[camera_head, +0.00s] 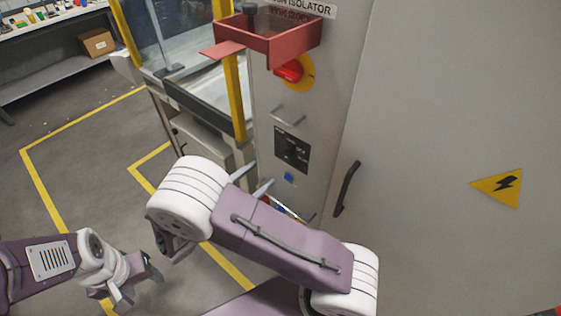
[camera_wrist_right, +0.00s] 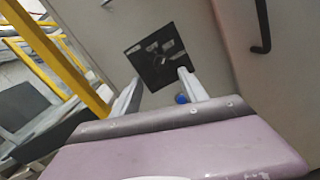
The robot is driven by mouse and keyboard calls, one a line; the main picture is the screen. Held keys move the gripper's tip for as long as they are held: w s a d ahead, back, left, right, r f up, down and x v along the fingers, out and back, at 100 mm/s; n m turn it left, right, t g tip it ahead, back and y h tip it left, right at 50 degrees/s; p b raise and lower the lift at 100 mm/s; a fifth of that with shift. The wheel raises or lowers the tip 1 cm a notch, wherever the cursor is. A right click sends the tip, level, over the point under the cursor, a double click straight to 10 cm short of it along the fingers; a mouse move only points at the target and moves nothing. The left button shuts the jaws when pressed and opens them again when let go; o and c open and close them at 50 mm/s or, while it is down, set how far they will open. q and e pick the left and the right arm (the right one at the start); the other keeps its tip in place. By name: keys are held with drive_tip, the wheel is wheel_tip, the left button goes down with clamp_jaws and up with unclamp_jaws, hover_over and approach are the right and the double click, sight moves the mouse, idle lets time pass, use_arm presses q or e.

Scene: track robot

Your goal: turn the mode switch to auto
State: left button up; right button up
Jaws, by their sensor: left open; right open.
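The mode switch is on a black plate (camera_head: 292,150) on the grey cabinet's narrow front; its markings are too small to read, so I cannot tell its setting. The plate also shows in the right wrist view (camera_wrist_right: 155,57), tilted, with a dark knob near its middle. My right gripper (camera_head: 252,180) is open and empty, its fingers pointing toward the panel just below and left of the plate. In the right wrist view its fingertips (camera_wrist_right: 157,80) stand either side of the plate's lower part, seemingly apart from it. My left gripper (camera_head: 137,282) is open and empty, low over the floor.
A blue button (camera_head: 288,177) sits below the plate. Above are a small metal handle (camera_head: 287,115), a red isolator knob (camera_head: 290,72) and a protruding red tray-like box (camera_head: 268,40). A black door handle (camera_head: 347,188) is right. A yellow-framed machine (camera_head: 236,100) stands left.

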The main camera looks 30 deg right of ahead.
sight(284, 156)
drive_tip(key=p+x, duration=0.1)
drive_tip(key=x, duration=0.8)
drive_tip(key=shift+s+d, duration=0.1)
drive_tip(key=shift+d, duration=0.05)
clamp_jaws()
